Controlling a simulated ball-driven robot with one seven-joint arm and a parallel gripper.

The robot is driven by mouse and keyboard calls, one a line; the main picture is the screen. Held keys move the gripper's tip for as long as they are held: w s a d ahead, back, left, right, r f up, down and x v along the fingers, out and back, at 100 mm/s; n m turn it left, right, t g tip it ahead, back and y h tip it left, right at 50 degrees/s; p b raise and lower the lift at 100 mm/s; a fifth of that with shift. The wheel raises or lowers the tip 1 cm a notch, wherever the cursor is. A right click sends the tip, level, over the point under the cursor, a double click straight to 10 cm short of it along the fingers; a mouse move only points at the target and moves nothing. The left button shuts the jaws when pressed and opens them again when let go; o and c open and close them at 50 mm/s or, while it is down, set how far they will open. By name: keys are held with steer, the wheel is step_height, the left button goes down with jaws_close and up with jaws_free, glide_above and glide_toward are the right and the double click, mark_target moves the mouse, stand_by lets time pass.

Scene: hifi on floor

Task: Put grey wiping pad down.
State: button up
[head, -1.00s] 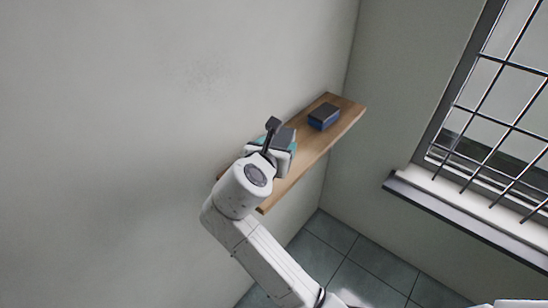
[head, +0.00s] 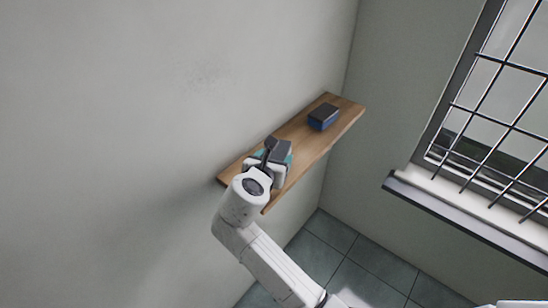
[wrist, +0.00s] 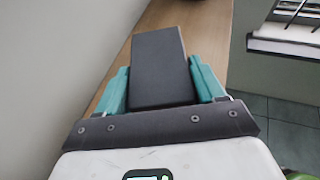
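The grey wiping pad (wrist: 160,66) is a dark grey block between the teal fingers of my gripper (wrist: 161,80) in the wrist view. The fingers lie along both its sides, and my gripper looks shut on it. In the head view the pad (head: 282,150) shows at the end of my gripper (head: 275,158), over the near part of the wooden shelf (head: 308,150). My gripper and wrist hide part of the shelf there. I cannot tell whether the pad's underside touches the board.
A blue block with a dark top (head: 323,118) sits near the far end of the shelf. Bare board lies between it and the pad. A wall (head: 150,110) runs along the shelf's left side. A barred window (head: 500,110) with a sill (head: 460,218) is at right.

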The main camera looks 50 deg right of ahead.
steer(key=o, duration=0.4)
steer(key=v, duration=1.2)
steer(key=shift+r+b, duration=0.2)
steer(key=shift+b, duration=0.1)
